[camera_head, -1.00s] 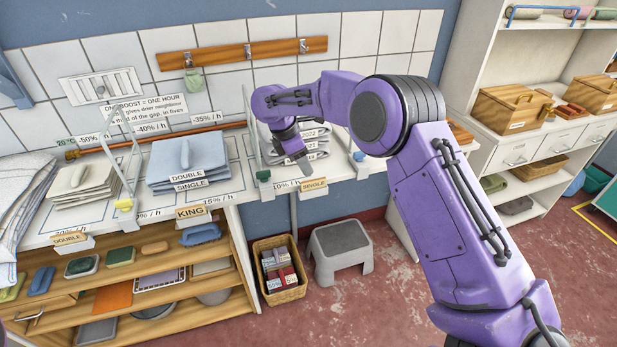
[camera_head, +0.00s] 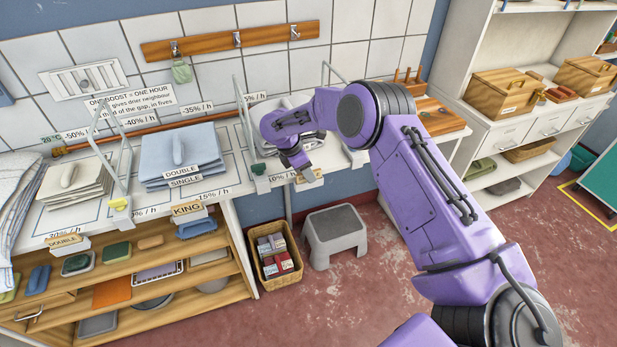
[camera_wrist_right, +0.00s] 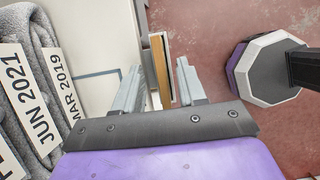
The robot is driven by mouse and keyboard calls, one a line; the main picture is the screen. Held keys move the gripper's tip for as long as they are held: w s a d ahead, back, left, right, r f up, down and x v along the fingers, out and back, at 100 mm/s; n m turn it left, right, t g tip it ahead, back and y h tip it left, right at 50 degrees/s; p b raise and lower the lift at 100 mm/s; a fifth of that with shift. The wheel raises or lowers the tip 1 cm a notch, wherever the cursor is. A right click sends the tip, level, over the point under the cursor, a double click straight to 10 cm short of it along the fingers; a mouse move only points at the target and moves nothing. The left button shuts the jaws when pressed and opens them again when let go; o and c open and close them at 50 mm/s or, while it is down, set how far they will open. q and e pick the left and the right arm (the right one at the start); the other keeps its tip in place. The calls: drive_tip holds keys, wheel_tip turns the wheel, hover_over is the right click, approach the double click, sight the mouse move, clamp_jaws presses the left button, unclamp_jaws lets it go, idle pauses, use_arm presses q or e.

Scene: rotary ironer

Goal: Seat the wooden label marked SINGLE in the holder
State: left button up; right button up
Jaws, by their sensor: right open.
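The wooden label (camera_head: 316,174) is at the front edge of the shelf, by the right-hand pile. Its lettering is partly covered now; it read SINGLE in the earlier head view. In the right wrist view the label (camera_wrist_right: 160,68) shows edge-on as a tan strip beside a pale plate of the holder (camera_wrist_right: 148,62). My right gripper (camera_head: 301,168) is over the label. Its fingers are open, one on each side of the label, with a visible gap on the right side. How deep the label sits in the holder cannot be told. My left gripper is out of view.
Other wooden labels, KING (camera_head: 187,208) and DOUBLE (camera_head: 64,241), stand along the shelf edge. A wire divider (camera_head: 243,120) stands left of my gripper. Grey folded towels (camera_wrist_right: 30,95) lie close by. A basket (camera_head: 278,258) and step stool (camera_head: 335,235) are on the floor below.

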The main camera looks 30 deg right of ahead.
drive_tip(key=shift+s+r, duration=0.15)
drive_tip(key=shift+s, duration=0.05)
drive_tip(key=c, duration=0.4)
clamp_jaws()
